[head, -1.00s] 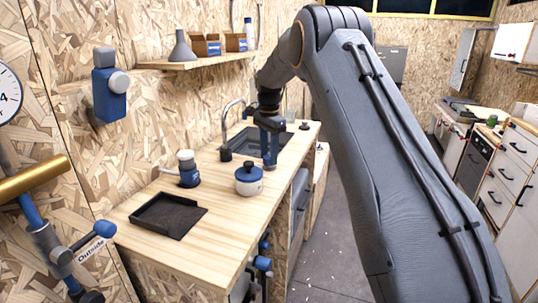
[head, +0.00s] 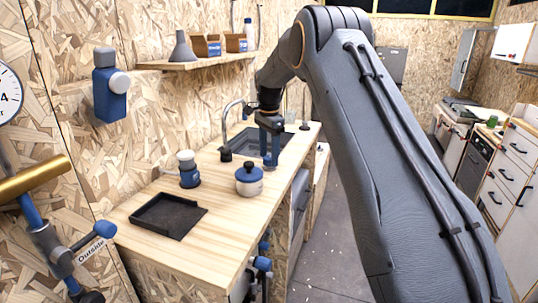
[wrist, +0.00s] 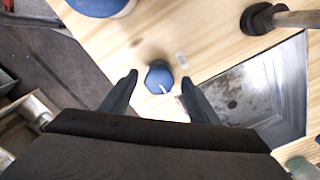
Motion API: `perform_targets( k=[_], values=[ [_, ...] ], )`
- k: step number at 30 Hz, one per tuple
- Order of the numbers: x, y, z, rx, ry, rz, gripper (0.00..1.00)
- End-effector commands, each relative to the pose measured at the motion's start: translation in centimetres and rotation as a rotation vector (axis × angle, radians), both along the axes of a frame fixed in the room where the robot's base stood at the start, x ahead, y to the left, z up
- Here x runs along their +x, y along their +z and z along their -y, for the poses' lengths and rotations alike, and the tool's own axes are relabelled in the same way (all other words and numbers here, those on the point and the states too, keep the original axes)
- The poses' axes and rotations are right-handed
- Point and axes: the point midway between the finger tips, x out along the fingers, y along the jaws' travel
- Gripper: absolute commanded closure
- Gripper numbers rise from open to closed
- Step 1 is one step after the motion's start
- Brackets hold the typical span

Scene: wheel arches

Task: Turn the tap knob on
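In the wrist view, the tap knob (wrist: 158,77) is a small round blue knob with a white mark, on the wooden counter beside the sink. My gripper (wrist: 158,79) is open, with one finger on each side of the knob. A gap shows between the knob and each finger; its height over the knob is hard to judge. In the head view, my gripper (head: 270,160) points down at the counter near the sink's front edge, and I cannot make out the knob there. The curved metal tap (head: 226,135) stands at the wall side of the sink (head: 240,142). No water is visible.
A blue-and-white lidded pot (head: 249,181) stands near my gripper on the counter (head: 225,225). A blue-and-white grinder-like item (head: 188,172) and a black tray (head: 168,215) are nearer the camera. A shelf (head: 200,61) is on the wall above.

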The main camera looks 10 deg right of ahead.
Motion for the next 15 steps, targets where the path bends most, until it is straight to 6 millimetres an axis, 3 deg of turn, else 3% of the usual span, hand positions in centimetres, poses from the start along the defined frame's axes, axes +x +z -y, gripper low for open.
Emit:
perform_targets(
  k=[8,15],
  values=[
    [0.0,0.1,0.0,0.0,0.001,-0.001,0.45],
    [0.1,3.3,0.0,-0.001,0.001,0.001,0.45]
  ],
)
